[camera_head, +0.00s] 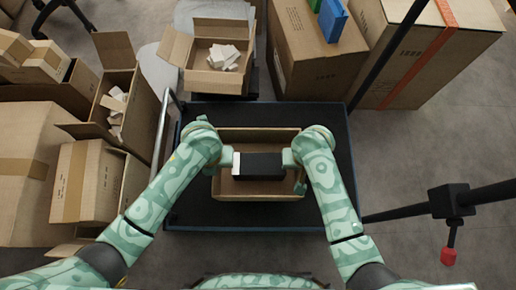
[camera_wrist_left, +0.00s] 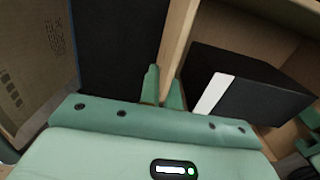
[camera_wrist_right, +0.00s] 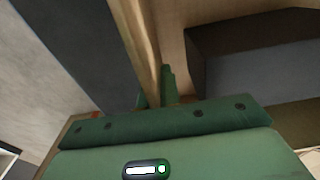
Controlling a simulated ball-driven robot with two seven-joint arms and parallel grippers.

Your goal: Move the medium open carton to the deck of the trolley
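The open brown carton (camera_head: 258,190) is over the dark deck of the trolley (camera_head: 335,170), upright. I cannot tell whether its bottom touches the deck. A black box with a white end band (camera_head: 268,166) lies inside it. My left gripper (camera_head: 228,160) is at the carton's left wall; in the left wrist view its fingers (camera_wrist_left: 163,90) straddle that wall. My right gripper (camera_head: 291,158) is at the right wall, and in the right wrist view its fingers (camera_wrist_right: 154,88) close on that wall. The grippers hide parts of both side walls.
A carton with white packing pieces (camera_head: 218,80) stands behind the deck. Large closed cartons (camera_head: 425,60) stand at the back right, and several cartons (camera_head: 85,180) crowd the left. A metal rail (camera_head: 162,130) runs along the deck's left edge.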

